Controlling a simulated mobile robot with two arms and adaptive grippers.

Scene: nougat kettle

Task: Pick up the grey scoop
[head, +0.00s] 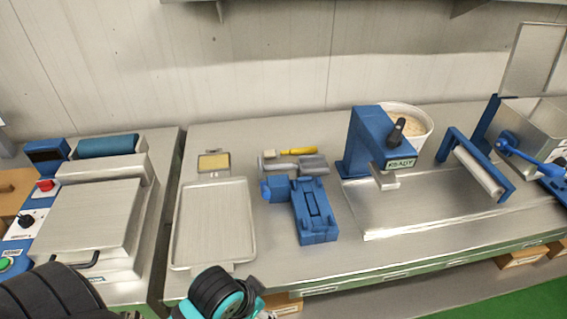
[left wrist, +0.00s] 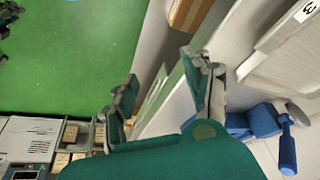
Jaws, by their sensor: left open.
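What looks like the grey scoop (head: 300,165) lies on the steel counter in the head view, behind a blue clamp-like device and beside a yellow-handled brush. Its exact shape is hard to make out at this size. My left gripper (left wrist: 163,72) is open and empty in the left wrist view, over the counter's front edge and the green floor. The scoop cannot be made out in that view. In the head view, only black and teal parts of my arm show at the bottom edge. My right gripper is not in view.
The blue device (head: 315,212) stands in front of the scoop. A metal tray (head: 213,225) lies to its left, and the yellow-handled brush (head: 299,151) is just behind. A blue machine (head: 375,145) with a bucket (head: 421,126) stands right. A steel press (head: 85,215) is at left.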

